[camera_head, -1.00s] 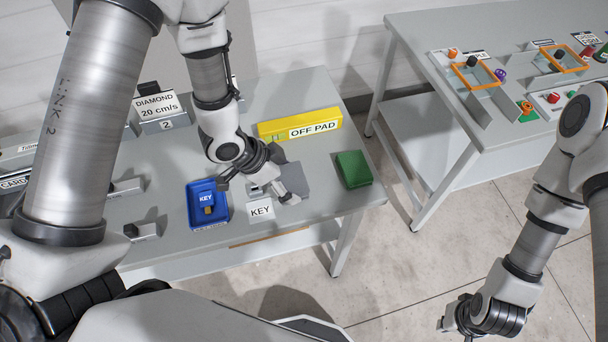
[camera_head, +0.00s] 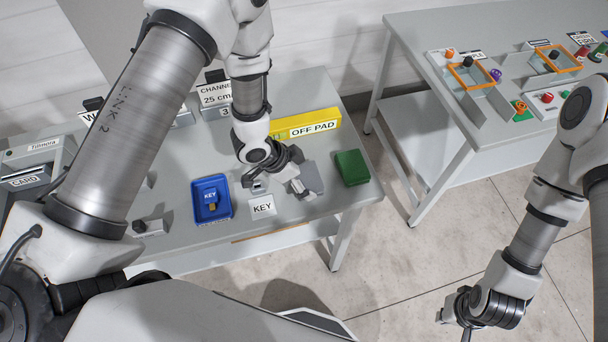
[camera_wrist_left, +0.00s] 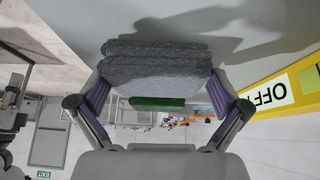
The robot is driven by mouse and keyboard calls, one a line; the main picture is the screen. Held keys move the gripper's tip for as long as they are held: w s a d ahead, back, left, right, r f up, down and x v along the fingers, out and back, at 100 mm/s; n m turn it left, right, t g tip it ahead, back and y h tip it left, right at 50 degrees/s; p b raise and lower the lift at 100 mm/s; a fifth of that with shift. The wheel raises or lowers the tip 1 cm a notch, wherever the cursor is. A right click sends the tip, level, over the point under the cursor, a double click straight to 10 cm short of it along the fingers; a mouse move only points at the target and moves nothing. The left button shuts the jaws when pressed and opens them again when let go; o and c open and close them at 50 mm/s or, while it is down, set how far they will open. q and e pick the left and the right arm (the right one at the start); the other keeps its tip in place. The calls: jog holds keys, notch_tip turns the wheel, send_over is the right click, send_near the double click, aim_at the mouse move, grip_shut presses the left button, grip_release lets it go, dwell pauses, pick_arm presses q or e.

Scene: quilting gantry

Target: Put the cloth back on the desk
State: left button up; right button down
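The cloth is a grey, layered, folded pad; in the left wrist view the cloth (camera_wrist_left: 155,66) fills the space between the two finger pads. In the head view the cloth (camera_head: 312,177) shows partly behind my left gripper (camera_head: 294,181), over the right part of the desk (camera_head: 180,185). My left gripper (camera_wrist_left: 158,92) has both pads against the cloth's sides and is shut on it. Whether the cloth touches the desk is hard to tell. My right gripper (camera_head: 465,316) hangs over the floor at the lower right, its fingertips partly hidden.
A green block (camera_head: 351,167) sits right of the cloth. A yellow OFF PAD bar (camera_head: 306,124) lies behind. A blue tray (camera_head: 226,211) with a KEY tag and a KEY label (camera_head: 262,206) are left and in front. A second table (camera_head: 430,55) stands at the right, across a floor gap.

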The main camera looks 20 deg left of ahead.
pick_arm(q)
jog(key=shift+r, duration=0.35)
jog(key=b+v, duration=0.1)
jog(key=v, duration=1)
jog(key=shift+s+a+r, duration=0.2)
jog(key=shift+a+r, duration=0.05)
